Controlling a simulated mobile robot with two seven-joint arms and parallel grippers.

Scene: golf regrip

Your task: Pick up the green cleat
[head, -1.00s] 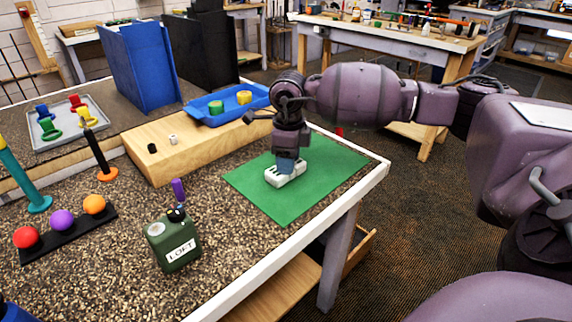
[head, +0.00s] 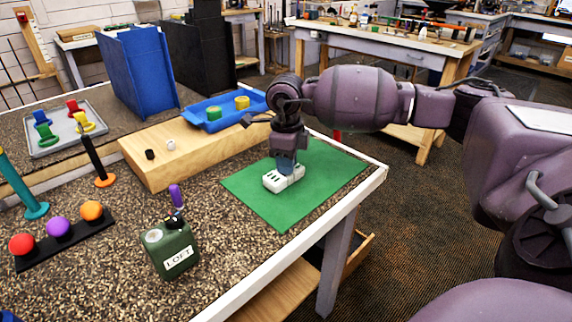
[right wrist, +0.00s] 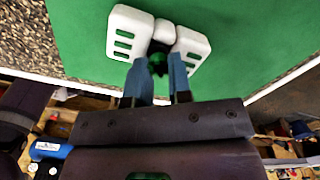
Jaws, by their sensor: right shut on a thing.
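The green cleat (head: 46,134) sits in a grey tray (head: 68,137) at the left of the head view, beside blue, red and yellow cleats. My right gripper (head: 285,170) points down over the green mat (head: 250,190), far to the right of the tray. It is shut on a white slotted piece (head: 272,181) on the mat. In the right wrist view, the two blue fingers (right wrist: 160,65) reach the middle of this white piece (right wrist: 129,30). A small dark and green part shows between them, too unclear to name. My left gripper is not in view.
A wooden block (head: 150,178) and a blue tray (head: 222,122) with yellow and green rings stand between mat and cleats.

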